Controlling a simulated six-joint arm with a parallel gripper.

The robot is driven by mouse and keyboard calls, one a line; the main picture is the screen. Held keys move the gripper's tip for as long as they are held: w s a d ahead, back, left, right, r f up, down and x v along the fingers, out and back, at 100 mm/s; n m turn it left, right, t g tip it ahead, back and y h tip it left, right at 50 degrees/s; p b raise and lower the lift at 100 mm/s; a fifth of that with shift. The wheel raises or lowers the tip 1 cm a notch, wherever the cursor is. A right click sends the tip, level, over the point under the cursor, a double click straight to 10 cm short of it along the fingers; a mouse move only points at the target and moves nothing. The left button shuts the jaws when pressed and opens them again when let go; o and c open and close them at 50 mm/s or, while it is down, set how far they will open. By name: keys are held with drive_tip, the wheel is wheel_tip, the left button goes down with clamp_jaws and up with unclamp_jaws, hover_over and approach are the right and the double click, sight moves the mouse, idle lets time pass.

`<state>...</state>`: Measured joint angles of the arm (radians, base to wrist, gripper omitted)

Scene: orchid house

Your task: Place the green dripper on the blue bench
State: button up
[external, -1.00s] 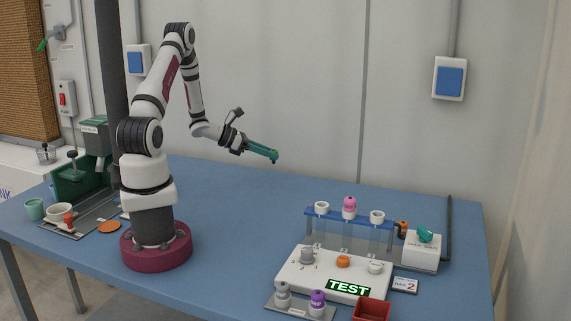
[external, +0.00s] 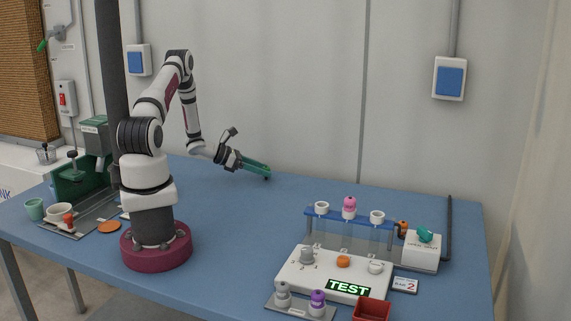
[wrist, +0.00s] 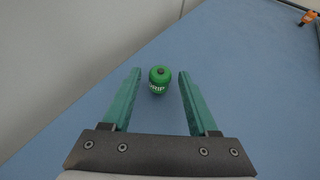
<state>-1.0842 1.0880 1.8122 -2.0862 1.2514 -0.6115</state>
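The green dripper (wrist: 159,80) shows in the wrist view as a small green bottle with a dark tip and white lettering. It appears to stand on the blue bench (wrist: 235,70), with its top toward the camera. My gripper (wrist: 160,72) is open, with one green finger on each side of the dripper and a visible gap at both sides. In the external view my gripper (external: 268,172) is low over the back of the blue bench (external: 235,225), pointing right and down. The dripper cannot be told apart from the green fingers there.
A blue rack (external: 335,216) with white rings and a pink dripper (external: 349,205) stands at the right. A white tester (external: 318,272), a grey tray (external: 297,309) and a red bin (external: 371,309) are in front. The middle of the bench is clear.

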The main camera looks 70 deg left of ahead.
drive_tip(key=shift+s+r, duration=0.15)
drive_tip(key=shift+r, duration=0.1)
drive_tip(key=v, duration=1.1)
drive_tip(key=shift+s+r, duration=0.15)
drive_tip(key=shift+s, duration=0.15)
drive_tip(key=w+d+r+m+g+h, duration=0.2)
drive_tip(key=d+r+m+g+h, duration=0.15)
drive_tip(key=d+m, duration=0.45)
drive_tip(key=w+d+r+m+g+h, duration=0.1)
drive_tip(key=d+r+m+g+h, duration=0.3)
drive_tip(key=d, duration=0.6)
drive_tip(key=s+d+r+m+g+y, duration=0.55)
drive_tip(key=s+d+m, duration=0.55)
drive_tip(key=m, duration=0.5)
drive_tip(key=s+a+r+m+y, duration=0.1)
drive_tip(key=s+r+m+y, duration=0.1)
drive_tip(key=s+m+y, duration=0.4)
drive_tip(key=m, duration=0.5)
drive_tip(key=shift+a, duration=0.15)
